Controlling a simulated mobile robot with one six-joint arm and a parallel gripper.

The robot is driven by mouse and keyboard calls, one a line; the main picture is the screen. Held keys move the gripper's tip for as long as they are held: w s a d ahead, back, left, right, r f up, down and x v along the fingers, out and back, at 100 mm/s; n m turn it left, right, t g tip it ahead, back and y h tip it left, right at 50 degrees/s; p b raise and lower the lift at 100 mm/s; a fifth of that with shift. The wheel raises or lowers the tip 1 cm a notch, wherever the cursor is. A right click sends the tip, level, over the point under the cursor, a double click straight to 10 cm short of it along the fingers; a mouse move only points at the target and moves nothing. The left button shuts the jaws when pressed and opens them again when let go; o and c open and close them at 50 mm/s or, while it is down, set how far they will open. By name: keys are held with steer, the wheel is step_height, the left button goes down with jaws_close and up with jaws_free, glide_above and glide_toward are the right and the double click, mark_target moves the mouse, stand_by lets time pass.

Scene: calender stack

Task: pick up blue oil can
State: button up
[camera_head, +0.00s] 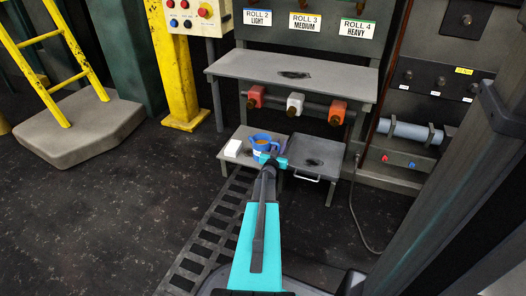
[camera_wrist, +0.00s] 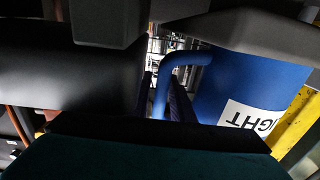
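The blue oil can (camera_head: 263,143) stands upright on the left low stand under the grey bench, its top showing a tan or orange inside. In the wrist view the blue oil can (camera_wrist: 245,78) fills the right side, with a white label reading partly "IGHT". Its blue handle bends left and down from the body. My gripper (camera_head: 272,161) is right at the can's near side. In the wrist view the dark fingers of my gripper (camera_wrist: 164,100) are on either side of the handle. A narrow light gap shows between the left finger and the handle, so the gripper looks open around it.
A second low stand with a handle (camera_head: 306,178) is to the right. The grey bench (camera_head: 300,72) with red and white valve blocks overhangs behind. A slotted floor grating (camera_head: 213,235) runs in front.

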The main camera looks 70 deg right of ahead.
jaws_close()
stand_by(1.4)
